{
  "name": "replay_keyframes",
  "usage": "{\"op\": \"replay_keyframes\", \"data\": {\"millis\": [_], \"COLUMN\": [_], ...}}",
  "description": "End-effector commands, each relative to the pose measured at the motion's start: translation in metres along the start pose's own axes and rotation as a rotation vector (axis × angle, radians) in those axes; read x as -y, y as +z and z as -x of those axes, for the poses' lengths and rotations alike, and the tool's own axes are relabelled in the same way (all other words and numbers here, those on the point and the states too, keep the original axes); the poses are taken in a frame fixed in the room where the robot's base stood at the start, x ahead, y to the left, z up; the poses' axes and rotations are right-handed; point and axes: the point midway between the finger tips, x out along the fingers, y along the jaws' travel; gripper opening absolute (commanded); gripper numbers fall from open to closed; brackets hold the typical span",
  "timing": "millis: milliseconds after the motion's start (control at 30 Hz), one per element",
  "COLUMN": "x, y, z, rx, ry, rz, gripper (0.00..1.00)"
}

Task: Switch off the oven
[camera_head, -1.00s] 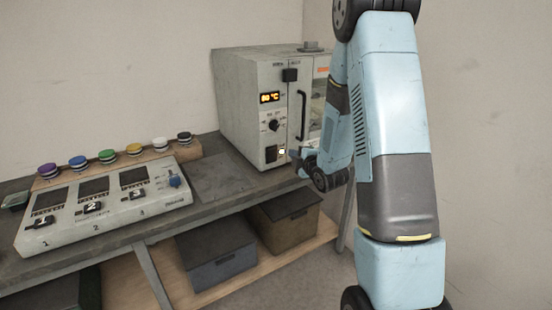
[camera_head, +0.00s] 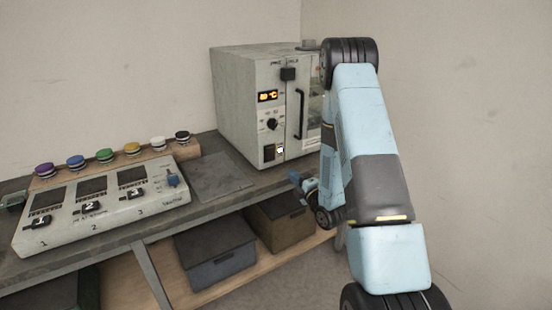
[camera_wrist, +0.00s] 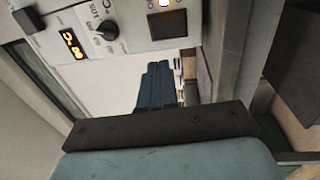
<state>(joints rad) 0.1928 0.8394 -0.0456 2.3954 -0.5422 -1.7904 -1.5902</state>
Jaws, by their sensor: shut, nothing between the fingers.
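The oven (camera_head: 243,98) is a pale grey box at the right end of the bench. Its orange display (camera_head: 267,97) is lit and also shows in the wrist view (camera_wrist: 72,44). Below it is a black knob (camera_head: 272,124). Lower on the panel is a dark switch (camera_head: 269,153) with a bright white patch beside it; the switch shows at the top of the wrist view (camera_wrist: 167,24). My gripper (camera_head: 294,177) is below and right of the switch in the head view, apparently apart from the panel. In the wrist view its blue fingers (camera_wrist: 160,68) are together and empty.
A white device (camera_head: 100,208) with several small screens stands on the bench to the left. Several coloured buttons (camera_head: 105,155) line a wooden strip behind it. A flat grey plate (camera_head: 218,176) lies before the oven. Boxes (camera_head: 215,255) sit on the lower shelf.

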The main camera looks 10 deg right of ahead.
Motion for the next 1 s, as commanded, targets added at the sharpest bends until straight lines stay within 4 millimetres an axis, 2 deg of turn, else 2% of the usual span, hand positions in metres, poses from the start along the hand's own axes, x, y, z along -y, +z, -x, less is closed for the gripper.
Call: {"op": "replay_keyframes", "data": {"millis": [167,700,1000], "x": [0.000,-0.001,0.000], "y": [-0.001,0.000,-0.001], "z": [-0.011,-0.101,-0.134], "rx": [-0.002,-0.001,-0.002], "ry": [0.001,0.002,0.000], "rz": [0.000,0.001,0.000], "gripper": [0.00,0.00,0.00]}}
